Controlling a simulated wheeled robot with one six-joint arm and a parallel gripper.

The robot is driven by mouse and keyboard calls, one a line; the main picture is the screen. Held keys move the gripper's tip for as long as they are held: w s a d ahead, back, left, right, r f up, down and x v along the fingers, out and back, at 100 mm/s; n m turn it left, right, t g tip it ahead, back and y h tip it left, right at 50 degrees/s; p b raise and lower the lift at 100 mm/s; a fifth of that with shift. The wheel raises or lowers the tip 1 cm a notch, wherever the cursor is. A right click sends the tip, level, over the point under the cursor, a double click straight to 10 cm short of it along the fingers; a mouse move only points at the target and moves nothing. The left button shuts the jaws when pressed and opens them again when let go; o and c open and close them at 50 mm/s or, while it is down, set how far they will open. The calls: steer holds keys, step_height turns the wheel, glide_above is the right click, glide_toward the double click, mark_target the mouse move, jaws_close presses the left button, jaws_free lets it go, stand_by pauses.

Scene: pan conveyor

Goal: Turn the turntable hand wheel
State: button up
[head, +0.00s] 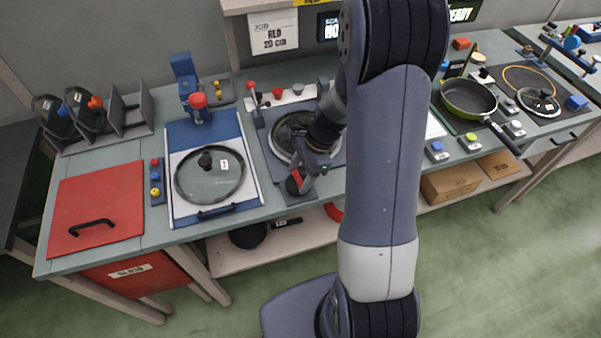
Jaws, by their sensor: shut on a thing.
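The turntable (285,127) is a dark round plate with a light rim on a grey base, near the middle of the bench. My arm hides its right part. The hand wheel (293,186), small with red and dark parts, is at the front edge of the turntable's base. My gripper (301,178) points down at the hand wheel and is shut on it. The fingertips and much of the wheel are hard to make out at this size.
Left of the turntable, a glass lid (209,176) lies on a blue and white station. A red hatch (97,211) is at the far left. A green pan (468,97) stands to the right with its handle over the front edge. Small lever posts (257,105) stand behind the turntable.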

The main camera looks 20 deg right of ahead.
steer(key=n+g, duration=0.1)
steer(key=n, duration=0.4)
steer(key=shift+w+g+h, duration=0.15)
steer(key=shift+g+h, duration=0.25)
steer(key=n+g+h, duration=0.1)
steer(key=n, duration=0.4)
steer(key=shift+w+a, duration=0.1)
steer(key=shift+a, duration=0.05)
steer(key=n+h, duration=0.1)
steer(key=n, duration=0.1)
steer(key=n+g, duration=0.1)
steer(key=n, duration=0.1)
steer(key=shift+a+h+b, duration=0.1)
steer(key=shift+h+b, duration=0.3)
steer(key=n+h, duration=0.1)
steer(key=n, duration=0.4)
steer(key=shift+a+h, duration=0.1)
steer(key=shift+h, duration=0.3)
steer(key=shift+n, duration=0.3)
steer(key=o, duration=1)
